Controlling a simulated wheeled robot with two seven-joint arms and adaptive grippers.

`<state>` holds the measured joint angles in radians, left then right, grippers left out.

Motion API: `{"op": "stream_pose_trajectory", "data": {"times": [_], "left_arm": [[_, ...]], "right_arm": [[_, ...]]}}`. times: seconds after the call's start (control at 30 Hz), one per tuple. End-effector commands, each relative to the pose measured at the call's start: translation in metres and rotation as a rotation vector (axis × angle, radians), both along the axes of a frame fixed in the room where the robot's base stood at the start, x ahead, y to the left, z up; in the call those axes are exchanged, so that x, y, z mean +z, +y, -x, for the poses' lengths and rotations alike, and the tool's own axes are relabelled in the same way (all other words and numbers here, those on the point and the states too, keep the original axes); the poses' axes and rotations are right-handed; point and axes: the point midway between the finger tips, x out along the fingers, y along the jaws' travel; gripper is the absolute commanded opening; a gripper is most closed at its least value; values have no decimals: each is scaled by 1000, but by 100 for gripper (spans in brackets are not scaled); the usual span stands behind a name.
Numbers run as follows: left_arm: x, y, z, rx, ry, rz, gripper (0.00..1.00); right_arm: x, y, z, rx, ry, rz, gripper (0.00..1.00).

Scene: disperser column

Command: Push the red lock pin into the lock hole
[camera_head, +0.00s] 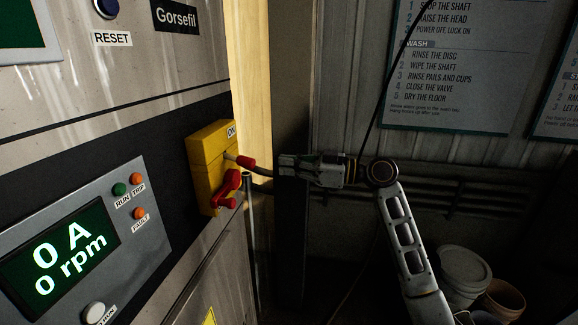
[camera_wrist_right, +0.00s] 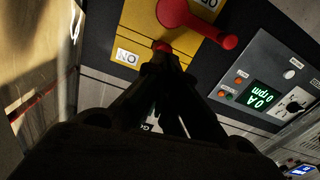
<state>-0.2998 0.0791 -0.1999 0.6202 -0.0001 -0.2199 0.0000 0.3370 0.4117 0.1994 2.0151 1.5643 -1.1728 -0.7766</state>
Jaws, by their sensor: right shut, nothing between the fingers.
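A yellow switch box (camera_head: 207,150) is mounted on the cabinet's edge, with a red lever handle (camera_head: 228,187) on its face. The red lock pin (camera_head: 246,162) stands out from the box above the lever, with a short grey shank between its red head and the box. My right gripper (camera_head: 256,168) comes in from the right, shut and empty, its fingertips at the pin's red head. In the right wrist view the closed fingertips (camera_wrist_right: 166,58) point at the red pin head (camera_wrist_right: 161,46); whether they touch is unclear. The lock hole is hidden. My left gripper is out of view.
The control panel (camera_head: 150,190) with its display reading 0 A and 0 rpm is to the left. A dark post (camera_head: 291,225) stands behind my right gripper. Pails (camera_head: 462,268) stand on the floor at lower right.

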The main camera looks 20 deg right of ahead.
Motion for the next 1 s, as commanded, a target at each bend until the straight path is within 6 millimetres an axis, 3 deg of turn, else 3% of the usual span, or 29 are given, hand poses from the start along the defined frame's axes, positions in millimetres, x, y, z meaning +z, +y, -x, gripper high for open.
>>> {"op": "stream_pose_trajectory", "data": {"times": [0.37,1.0], "left_arm": [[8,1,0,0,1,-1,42],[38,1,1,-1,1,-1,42]], "right_arm": [[2,8,-5,0,-1,-2,0],[2,43,-29,0,0,-2,0]]}}
